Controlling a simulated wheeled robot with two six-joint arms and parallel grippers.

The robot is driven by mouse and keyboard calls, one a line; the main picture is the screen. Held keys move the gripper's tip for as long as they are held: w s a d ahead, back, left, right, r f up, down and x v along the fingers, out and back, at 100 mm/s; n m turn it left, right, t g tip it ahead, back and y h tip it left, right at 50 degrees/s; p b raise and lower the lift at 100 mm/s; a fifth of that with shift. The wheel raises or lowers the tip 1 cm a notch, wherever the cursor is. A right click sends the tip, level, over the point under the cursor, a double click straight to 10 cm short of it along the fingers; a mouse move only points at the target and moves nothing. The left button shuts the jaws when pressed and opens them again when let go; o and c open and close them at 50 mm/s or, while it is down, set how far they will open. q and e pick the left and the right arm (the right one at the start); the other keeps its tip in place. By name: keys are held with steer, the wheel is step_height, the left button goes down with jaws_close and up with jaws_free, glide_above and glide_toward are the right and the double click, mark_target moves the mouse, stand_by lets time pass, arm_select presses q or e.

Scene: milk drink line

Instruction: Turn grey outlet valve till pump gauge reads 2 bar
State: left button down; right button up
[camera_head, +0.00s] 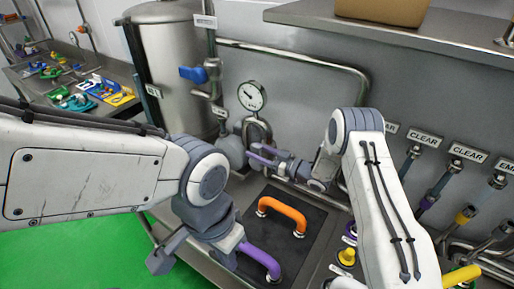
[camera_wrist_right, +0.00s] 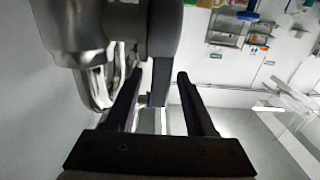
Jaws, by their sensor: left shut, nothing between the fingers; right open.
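The round white pump gauge (camera_head: 252,95) stands above the metal pump (camera_head: 257,130) in the head view. Its dark needle shows, but the numbers are too small to read. My right gripper (camera_head: 258,155) is open in front of the pump, below the gauge. In the right wrist view, a grey bar (camera_wrist_right: 163,60), perhaps the outlet valve's handle, shows between the dark open fingers (camera_wrist_right: 155,90). I cannot tell whether they touch it. In the head view the grey outlet valve is not clearly visible near this gripper. My left gripper (camera_head: 226,246) is shut and empty, low over the mat's left edge.
A steel tank (camera_head: 172,65) with a blue valve handle (camera_head: 193,73) stands at left. A dark mat (camera_head: 300,255) carries an orange bend (camera_head: 283,208) and a purple bend (camera_head: 262,258). Several labelled pipe outlets (camera_head: 467,155) line the right wall. A shelf (camera_head: 390,30) overhangs the back.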

steer(key=shift+w+a, duration=0.2)
steer(key=shift+a, duration=0.1)
jaws_close()
steer(key=shift+f, duration=0.1)
stand_by(1.1)
